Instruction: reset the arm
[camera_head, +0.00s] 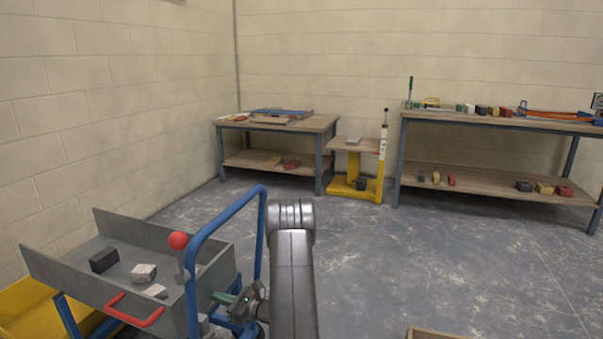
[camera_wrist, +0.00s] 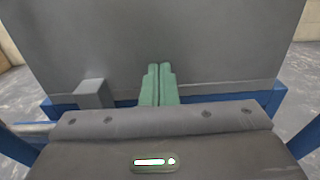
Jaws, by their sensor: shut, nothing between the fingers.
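My gripper (camera_head: 222,298) is at the lower middle of the head view, beside the near right end of a grey tub cart (camera_head: 215,277). My dark arm link rises just right of it. In the wrist view, the two green fingers of my gripper (camera_wrist: 159,68) lie side by side, closed, with nothing between them. They point toward a large grey panel (camera_wrist: 200,40) with blue frame bars. I cannot tell whether the fingertips touch it.
The cart's blue handle (camera_head: 225,215) and a red-knobbed lever (camera_head: 178,241) stand close to my gripper. A dark block (camera_head: 104,260) and pale rubble (camera_head: 144,273) lie in the tub. Workbenches (camera_head: 330,124) (camera_head: 480,122) and a yellow lift stand (camera_head: 352,188) line the back. Floor on the right is mostly clear.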

